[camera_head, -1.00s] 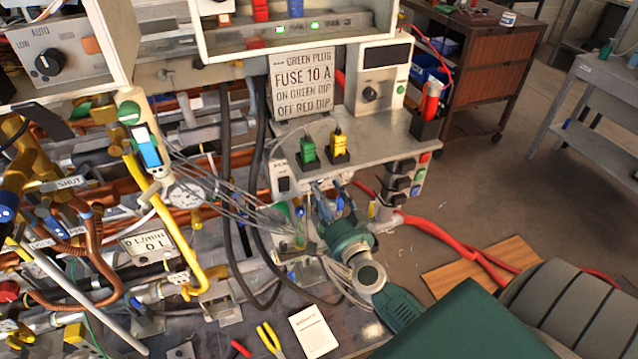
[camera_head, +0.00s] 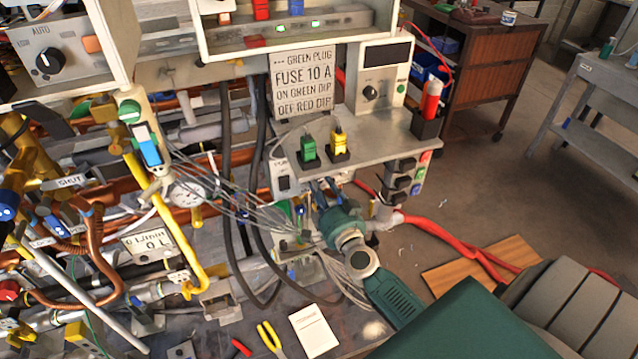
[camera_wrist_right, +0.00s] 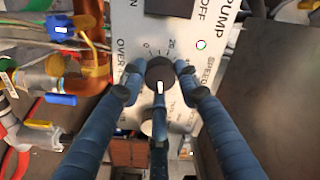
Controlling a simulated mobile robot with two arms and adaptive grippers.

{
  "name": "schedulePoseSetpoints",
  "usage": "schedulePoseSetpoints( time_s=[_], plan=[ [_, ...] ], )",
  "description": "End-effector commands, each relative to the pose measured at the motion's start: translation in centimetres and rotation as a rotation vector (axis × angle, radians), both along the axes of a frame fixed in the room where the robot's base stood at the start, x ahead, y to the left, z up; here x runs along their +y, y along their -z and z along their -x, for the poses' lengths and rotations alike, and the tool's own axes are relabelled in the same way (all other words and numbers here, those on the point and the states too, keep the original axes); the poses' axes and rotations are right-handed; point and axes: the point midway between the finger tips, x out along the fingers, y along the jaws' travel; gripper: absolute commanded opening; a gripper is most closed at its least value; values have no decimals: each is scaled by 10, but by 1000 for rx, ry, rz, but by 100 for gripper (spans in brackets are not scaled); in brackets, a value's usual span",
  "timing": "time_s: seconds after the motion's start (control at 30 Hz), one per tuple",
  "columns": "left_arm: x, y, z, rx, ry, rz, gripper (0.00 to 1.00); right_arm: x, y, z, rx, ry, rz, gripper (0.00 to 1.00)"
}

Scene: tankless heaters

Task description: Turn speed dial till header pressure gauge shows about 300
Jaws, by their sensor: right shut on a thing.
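In the right wrist view the speed dial (camera_wrist_right: 159,74) is a black round knob with a white pointer mark, on a pale panel lettered PUMP, SPEED and OFF. The blue fingers of my right gripper (camera_wrist_right: 157,82) are closed around it. In the head view my right gripper (camera_head: 322,192) reaches under the front of the grey shelf, and the dial is hidden there. A round white gauge (camera_head: 188,193) sits among the pipes to the left. Its reading and name are too small to read, so I cannot tell if it is the header pressure gauge. My left gripper is not in view.
Loose grey wires (camera_head: 235,200) and black hoses hang left of my right gripper. A grey shelf (camera_head: 375,147) with green and yellow plugs is just above it. A flow display (camera_head: 148,242) is at lower left. A white card (camera_head: 313,330) and yellow-handled pliers (camera_head: 268,337) lie on the bench.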

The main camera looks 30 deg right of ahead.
Motion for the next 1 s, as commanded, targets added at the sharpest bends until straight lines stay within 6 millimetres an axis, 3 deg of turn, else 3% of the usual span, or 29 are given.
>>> schedulePoseSetpoints(
  time_s=[0.4,0.43,0.5,0.83,1.0],
  plan=[
    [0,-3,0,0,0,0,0,-3,-3,0,-18,6,-51,6],
    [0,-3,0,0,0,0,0,-3,-3,0,-18,6,-51,36],
    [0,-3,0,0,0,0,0,-3,-3,0,-18,6,-51,50],
    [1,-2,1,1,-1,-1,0,-1,-1,2,-14,3,-52,51],
    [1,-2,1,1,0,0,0,4,1,21,-12,2,-53,51]
  ],
)
